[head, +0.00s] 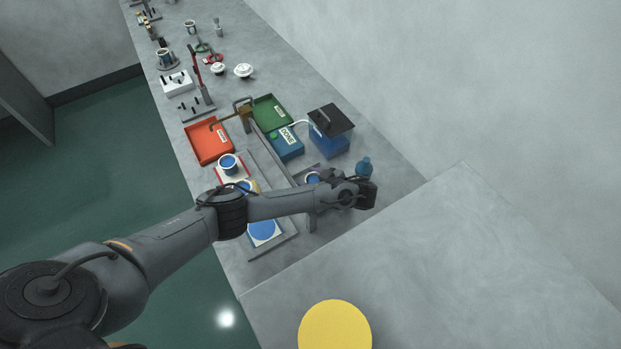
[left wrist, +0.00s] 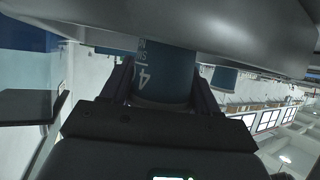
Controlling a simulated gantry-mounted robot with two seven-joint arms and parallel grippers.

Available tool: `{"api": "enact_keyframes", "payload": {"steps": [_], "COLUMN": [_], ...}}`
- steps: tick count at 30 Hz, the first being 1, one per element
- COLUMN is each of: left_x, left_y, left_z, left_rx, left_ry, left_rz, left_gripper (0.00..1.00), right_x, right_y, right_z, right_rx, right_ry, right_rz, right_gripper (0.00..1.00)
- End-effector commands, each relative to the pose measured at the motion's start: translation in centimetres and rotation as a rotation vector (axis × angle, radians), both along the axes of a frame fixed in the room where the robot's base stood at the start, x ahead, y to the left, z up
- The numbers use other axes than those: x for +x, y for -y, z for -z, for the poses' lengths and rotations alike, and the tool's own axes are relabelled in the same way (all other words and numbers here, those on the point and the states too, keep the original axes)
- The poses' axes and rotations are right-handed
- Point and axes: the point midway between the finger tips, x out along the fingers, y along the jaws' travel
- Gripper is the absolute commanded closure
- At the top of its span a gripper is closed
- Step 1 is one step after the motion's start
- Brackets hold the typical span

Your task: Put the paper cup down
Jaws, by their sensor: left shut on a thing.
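My left gripper (left wrist: 163,85) is shut on a dark blue cup with white markings, the paper cup (left wrist: 168,72), in the left wrist view. The cup sits between the two black fingers, and its top is hidden behind a large grey surface. In the head view my left arm reaches across the bench, with its dark wrist end near a small blue rounded object (head: 364,167). The fingers and the held cup cannot be made out clearly there. My right gripper is not in view.
An orange tray (head: 200,150), a green tray (head: 267,103), a blue DONE tray (head: 288,150) and a blue box with a black lid (head: 330,142) stand beyond the arm. The bench's front right is bare.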

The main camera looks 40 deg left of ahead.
Motion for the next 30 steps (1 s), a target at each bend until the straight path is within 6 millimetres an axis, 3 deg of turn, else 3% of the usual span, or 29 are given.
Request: {"api": "enact_keyframes", "payload": {"steps": [3, 4, 8, 30], "left_x": [0.00, 0.01, -0.01, -0.01], "left_y": [-0.02, -0.02, -0.02, 0.26], "left_z": [0.40, 0.25, 0.25, -0.22], "left_rx": [0.000, 0.000, 0.000, 0.000], "left_ry": [0.000, 0.000, 0.000, 0.000], "left_rz": [0.000, 0.000, -0.001, 0.001], "left_gripper": [0.68, 0.35, 0.15, 0.14], "right_x": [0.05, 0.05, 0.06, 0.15], "right_y": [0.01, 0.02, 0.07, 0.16], "right_z": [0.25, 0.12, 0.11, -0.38], "right_rx": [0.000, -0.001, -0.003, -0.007], "right_ry": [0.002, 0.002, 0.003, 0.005], "right_rz": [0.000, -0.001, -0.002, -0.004], "right_gripper": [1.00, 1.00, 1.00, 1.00]}}
